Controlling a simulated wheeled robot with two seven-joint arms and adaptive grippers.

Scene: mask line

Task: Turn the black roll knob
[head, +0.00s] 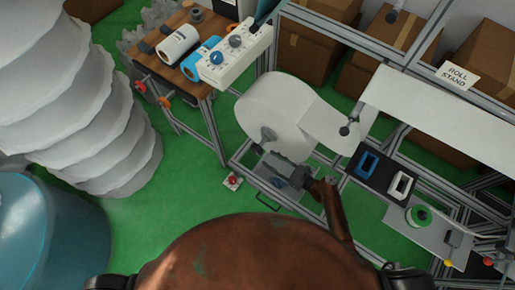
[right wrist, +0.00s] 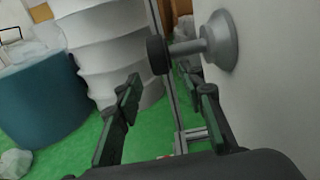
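The black roll knob (right wrist: 157,54) shows in the right wrist view as a short dark disc on the end of a grey shaft (right wrist: 187,47). The shaft stands out from a grey hub on the face of the white roll (right wrist: 275,75). In the head view the white roll (head: 270,105) hangs on the stand, and its hub (head: 268,134) faces down and left. My left gripper is not in view.
A wooden table (head: 205,90) with a white control box (head: 234,56) stands at upper left. A stack of large white rolls (head: 75,100) and a blue drum (head: 50,235) stand left. Green floor between is mostly clear.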

